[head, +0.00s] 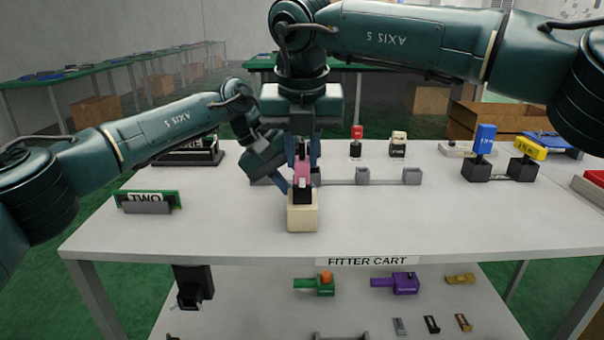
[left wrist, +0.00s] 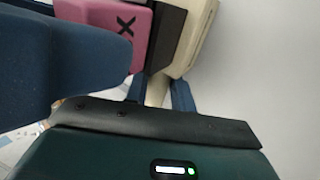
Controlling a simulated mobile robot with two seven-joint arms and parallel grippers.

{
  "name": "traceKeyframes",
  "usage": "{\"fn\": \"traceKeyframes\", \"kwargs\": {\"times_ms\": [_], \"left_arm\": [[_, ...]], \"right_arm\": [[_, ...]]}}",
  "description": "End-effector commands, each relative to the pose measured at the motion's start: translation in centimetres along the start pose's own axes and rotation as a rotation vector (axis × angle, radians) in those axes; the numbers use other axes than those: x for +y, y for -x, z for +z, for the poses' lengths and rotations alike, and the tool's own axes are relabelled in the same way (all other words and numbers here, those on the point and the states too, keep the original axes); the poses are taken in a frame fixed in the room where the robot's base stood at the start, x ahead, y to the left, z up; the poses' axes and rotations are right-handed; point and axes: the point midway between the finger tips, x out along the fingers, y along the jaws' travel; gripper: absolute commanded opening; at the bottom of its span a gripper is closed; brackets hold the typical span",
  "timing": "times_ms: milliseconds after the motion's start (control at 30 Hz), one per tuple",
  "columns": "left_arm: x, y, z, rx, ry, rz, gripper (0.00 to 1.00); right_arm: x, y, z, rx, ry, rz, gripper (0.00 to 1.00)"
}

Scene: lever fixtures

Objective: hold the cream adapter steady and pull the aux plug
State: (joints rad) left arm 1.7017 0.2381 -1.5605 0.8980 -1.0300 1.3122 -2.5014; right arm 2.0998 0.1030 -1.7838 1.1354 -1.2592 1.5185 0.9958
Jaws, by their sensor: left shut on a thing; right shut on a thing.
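The cream adapter (head: 302,215) stands upright near the front middle of the white table. A black section joins its top to the pink aux plug (head: 302,173) above it. My right gripper (head: 303,165) comes straight down from above and is shut on the pink plug. My left gripper (head: 296,187) reaches in from the left, low beside the adapter's top, and is shut on it; its fingertips are partly hidden. In the left wrist view the pink plug (left wrist: 115,30) shows a black X, next to the black section and the cream adapter (left wrist: 196,35).
Behind stand grey holders (head: 362,176), a red-topped block (head: 356,142) and a cream-topped block (head: 398,145). Blue (head: 484,140) and yellow (head: 530,147) levers stand at right. A sign reading TWO (head: 148,200) is at left. The table's front right is clear.

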Motion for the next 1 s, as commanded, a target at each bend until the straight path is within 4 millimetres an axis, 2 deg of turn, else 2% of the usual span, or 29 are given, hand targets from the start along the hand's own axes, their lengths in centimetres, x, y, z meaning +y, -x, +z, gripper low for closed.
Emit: {"fn": "traceKeyframes", "kwargs": {"times_ms": [1000], "left_arm": [[-0.12,-0.13,0.01,-0.001,0.000,-0.003,0.00]], "right_arm": [[0.03,1.07,0.29,-0.003,-0.001,0.002,0.00]]}}
